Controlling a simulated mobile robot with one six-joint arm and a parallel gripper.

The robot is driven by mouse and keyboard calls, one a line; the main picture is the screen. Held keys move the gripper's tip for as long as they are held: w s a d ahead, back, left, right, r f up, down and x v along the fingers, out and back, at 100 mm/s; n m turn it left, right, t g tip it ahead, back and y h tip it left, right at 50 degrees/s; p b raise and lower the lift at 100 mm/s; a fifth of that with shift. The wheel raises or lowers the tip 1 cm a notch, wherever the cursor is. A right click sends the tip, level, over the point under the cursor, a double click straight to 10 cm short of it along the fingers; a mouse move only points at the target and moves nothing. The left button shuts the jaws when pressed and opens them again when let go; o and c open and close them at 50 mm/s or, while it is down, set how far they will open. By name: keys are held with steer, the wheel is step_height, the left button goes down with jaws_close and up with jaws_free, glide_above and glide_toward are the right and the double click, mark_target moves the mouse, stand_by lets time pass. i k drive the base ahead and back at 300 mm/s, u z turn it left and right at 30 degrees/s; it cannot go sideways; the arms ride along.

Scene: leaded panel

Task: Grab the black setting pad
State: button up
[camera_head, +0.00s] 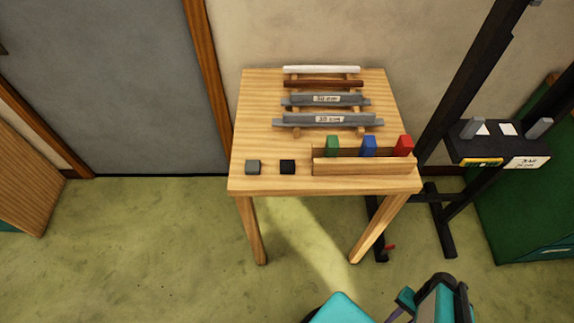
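The black setting pad (287,167) is a small dark square block near the front edge of the wooden table (270,185). It lies flat, just left of a wooden holder and right of a similar grey pad (253,167), with a gap on each side. Teal and dark parts of my own body show at the bottom of the view, well in front of the table. No gripper fingers can be made out there, and nothing of mine touches the pad.
The wooden holder (362,168) has green (332,144), blue (369,145) and red (403,145) pieces standing behind its front. Several bars lie on a rack (322,123) at the back. A black stand (500,147) is at right. Floor before the table is clear.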

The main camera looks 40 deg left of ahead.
mark_target(287, 166)
steer(key=z, duration=1.25)
steer(key=k, duration=0.15)
steer(key=u, duration=3.2)
